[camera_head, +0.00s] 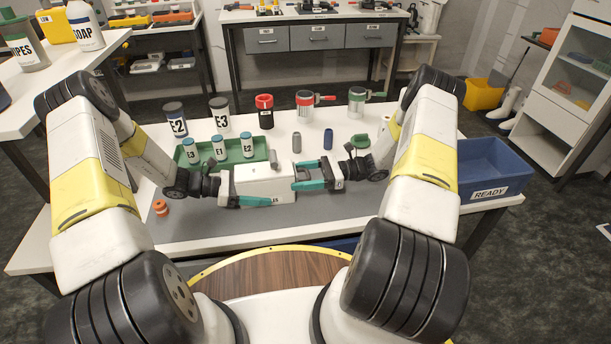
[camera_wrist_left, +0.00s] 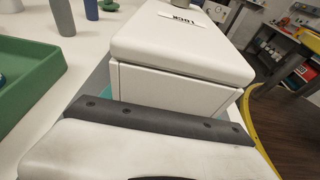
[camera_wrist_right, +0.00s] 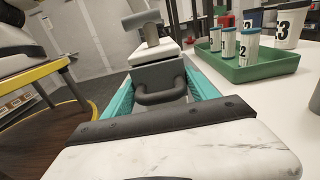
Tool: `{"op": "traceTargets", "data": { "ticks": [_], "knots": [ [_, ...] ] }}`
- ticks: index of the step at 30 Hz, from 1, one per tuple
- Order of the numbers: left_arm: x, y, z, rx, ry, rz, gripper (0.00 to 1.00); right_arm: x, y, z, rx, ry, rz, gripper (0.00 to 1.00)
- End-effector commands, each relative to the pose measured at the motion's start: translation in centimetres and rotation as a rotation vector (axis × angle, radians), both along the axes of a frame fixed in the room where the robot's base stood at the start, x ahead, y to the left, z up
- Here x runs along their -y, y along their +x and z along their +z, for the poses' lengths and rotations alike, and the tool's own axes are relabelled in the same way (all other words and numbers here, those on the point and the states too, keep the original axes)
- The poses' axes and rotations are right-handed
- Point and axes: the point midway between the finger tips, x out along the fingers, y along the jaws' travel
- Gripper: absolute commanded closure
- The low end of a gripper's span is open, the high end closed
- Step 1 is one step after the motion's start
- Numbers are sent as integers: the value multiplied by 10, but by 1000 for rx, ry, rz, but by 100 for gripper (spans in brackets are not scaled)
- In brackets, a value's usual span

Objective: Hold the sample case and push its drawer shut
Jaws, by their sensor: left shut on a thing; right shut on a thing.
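The white sample case (camera_head: 262,181) stands on the grey mat in front of the green tray. In the left wrist view its white top and side (camera_wrist_left: 178,45) fill the middle. My left gripper (camera_head: 243,190) is shut on the case from the left, with teal fingers along its sides. My right gripper (camera_head: 308,178) is at the case's right end. In the right wrist view the grey drawer front (camera_wrist_right: 160,72) with its dark handle (camera_wrist_right: 160,90) lies between the teal fingers, which are shut on the drawer. How far the drawer stands out is hard to tell.
The green tray (camera_head: 262,150) behind the case holds several small vials. Jars and canisters stand farther back. A grey and a blue cylinder (camera_head: 328,139) stand behind my right gripper. An orange piece (camera_head: 160,208) lies at left. A blue READY bin (camera_head: 490,165) is at right.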

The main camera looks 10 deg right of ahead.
Motion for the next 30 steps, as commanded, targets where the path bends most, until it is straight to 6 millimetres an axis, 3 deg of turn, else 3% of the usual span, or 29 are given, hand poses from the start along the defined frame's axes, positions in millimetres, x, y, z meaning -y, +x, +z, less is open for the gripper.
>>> {"op": "traceTargets", "data": {
  "ticks": [4,5,6,19,30],
  "knots": [
    [8,-2,1,-2,-8,-8,65,-6,-1,0,-3,7,8,100],
    [8,-2,1,-2,-8,-8,65,-6,-1,0,-3,8,8,29],
    [8,-2,1,-2,-9,-8,65,-6,-2,1,-3,8,8,21],
    [5,-1,2,-1,-7,-5,65,5,0,0,-1,4,2,19],
    [4,0,2,0,-7,-4,65,78,0,-1,-1,4,1,19]
  ]
}}
